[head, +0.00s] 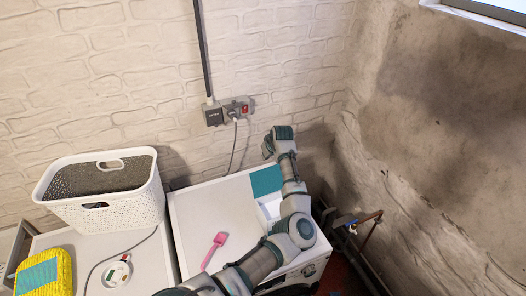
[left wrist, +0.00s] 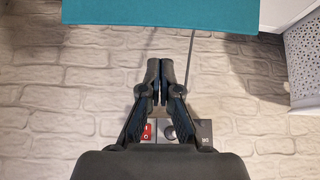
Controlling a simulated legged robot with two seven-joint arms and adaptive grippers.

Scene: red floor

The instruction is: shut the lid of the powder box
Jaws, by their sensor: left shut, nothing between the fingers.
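The powder box (head: 267,209) is a white box on the right part of the white machine top in the head view, partly hidden behind my left arm. Its teal lid (head: 265,181) stands open on the far side of the box. A teal panel, apparently the lid (left wrist: 160,14), fills the top of the left wrist view. My left gripper (head: 268,147) is beyond the box, near the back wall. In the left wrist view its fingers (left wrist: 160,66) are together and empty, apart from the teal panel. My right gripper is in neither view.
A pink scoop (head: 214,250) lies on the machine top (head: 195,215). A white basket (head: 105,205) stands at left, with a yellow pack (head: 45,272) in front of it. Wall sockets (head: 228,112) with a cable are behind. Pipes (head: 368,232) are at right.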

